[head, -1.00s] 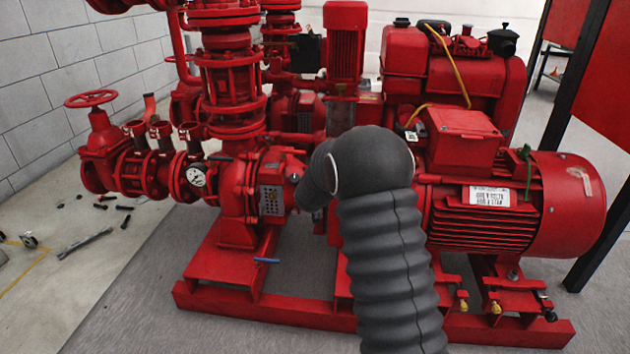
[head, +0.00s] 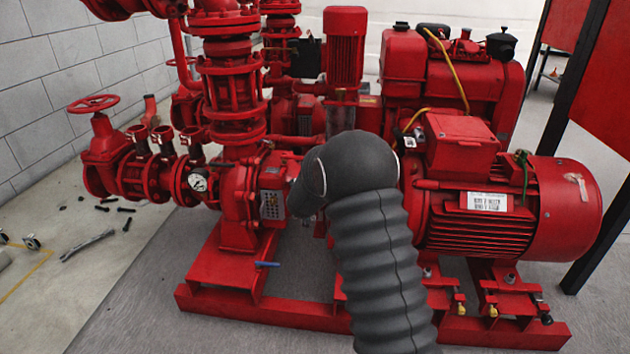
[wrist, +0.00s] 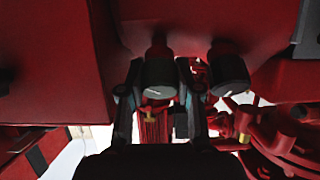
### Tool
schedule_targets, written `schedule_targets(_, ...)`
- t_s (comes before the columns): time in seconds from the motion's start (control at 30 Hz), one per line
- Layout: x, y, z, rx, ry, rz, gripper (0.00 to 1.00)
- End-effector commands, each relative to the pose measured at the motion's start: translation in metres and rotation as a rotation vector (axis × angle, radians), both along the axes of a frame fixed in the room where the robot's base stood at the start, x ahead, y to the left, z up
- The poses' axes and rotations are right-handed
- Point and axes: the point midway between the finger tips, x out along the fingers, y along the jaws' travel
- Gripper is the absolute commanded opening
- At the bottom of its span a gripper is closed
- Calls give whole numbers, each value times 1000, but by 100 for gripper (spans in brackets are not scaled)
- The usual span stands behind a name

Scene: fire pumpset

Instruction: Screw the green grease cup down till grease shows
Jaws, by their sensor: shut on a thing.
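In the wrist view, two dark round cups hang side by side from a red casing, each with a pale line on its face. My gripper (wrist: 160,74) has one finger on each side of the left cup (wrist: 158,80) and is shut on it. The right cup (wrist: 230,77) stands free, just right of my right finger. No grease can be made out. In the head view my own arm hides the gripper and the cups.
The red pumpset fills the head view, with a motor (head: 510,215) at right, a gauge (head: 199,180) and a handwheel valve (head: 93,104) at left. A wrench (head: 87,245) and small dark parts lie on the floor at left. Red pipework (wrist: 290,140) lies close to the gripper's right.

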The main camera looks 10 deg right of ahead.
Motion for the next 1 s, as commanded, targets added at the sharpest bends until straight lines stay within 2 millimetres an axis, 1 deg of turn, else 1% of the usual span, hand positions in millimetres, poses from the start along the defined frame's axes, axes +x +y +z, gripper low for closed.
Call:
schedule_targets(0.03, 0, 1, 4, 27, -6, -27, 0)
schedule_targets(0.6, -1, -1, 4, 386, -124, -405, 0)
schedule_targets(1.0, -2, -2, 1, 554, -179, -583, 0)
